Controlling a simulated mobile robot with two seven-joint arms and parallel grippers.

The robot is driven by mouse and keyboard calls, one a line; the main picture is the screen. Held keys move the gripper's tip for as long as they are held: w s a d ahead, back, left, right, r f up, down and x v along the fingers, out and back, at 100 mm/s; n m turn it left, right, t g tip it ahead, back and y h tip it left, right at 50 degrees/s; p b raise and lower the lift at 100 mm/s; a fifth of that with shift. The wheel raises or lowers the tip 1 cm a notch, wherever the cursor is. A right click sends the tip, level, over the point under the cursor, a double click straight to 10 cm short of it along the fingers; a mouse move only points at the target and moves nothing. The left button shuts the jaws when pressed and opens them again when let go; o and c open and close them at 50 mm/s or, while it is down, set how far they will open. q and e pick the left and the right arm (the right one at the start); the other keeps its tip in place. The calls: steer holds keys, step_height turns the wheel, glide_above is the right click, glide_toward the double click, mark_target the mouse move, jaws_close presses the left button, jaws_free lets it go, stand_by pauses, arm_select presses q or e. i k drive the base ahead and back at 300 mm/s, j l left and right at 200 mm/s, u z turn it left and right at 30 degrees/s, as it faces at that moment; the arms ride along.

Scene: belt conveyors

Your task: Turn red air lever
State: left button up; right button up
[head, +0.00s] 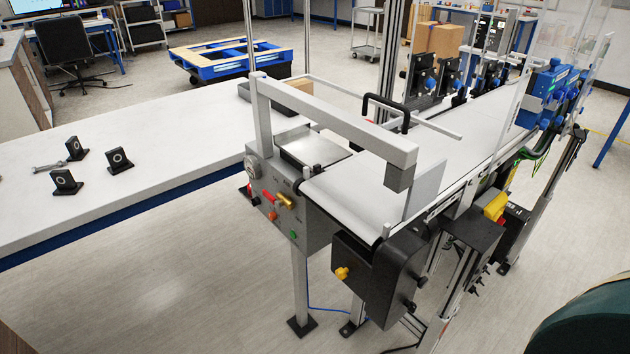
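The red air lever (268,197) is on the front of a grey control box (290,222) at the near end of the belt conveyor. A brass fitting (286,201) sits just to its right. Neither of my grippers shows in the head view.
A white belt conveyor (440,165) runs back to the right, with a grey frame (340,125) over its near end. A white table (150,165) with black bearing blocks (119,160) stands at left. A black box (375,280) hangs at the conveyor's near end. The floor in front is clear.

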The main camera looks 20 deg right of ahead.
mark_target(266, 195)
steer(key=i+j+z, duration=0.15)
steer(key=z, duration=0.25)
steer(key=i+j+z, duration=0.45)
steer(key=z, duration=0.3)
steer(key=i+j, duration=0.15)
steer(key=j, duration=0.2)
steer(key=i+j+z, duration=0.1)
steer(key=j, duration=0.25)
steer(key=i+j, duration=0.2)
steer(key=j, duration=0.15)
steer(key=i+j+z, duration=0.1)
steer(key=j, duration=0.25)
steer(key=i+j, duration=0.15)
steer(key=j, duration=0.25)
steer(key=z, duration=0.9)
steer(key=l+u, duration=0.3)
steer(key=k+l+u, duration=0.25)
steer(key=l+u, duration=0.3)
steer(key=l, duration=0.15)
steer(key=k, duration=0.05)
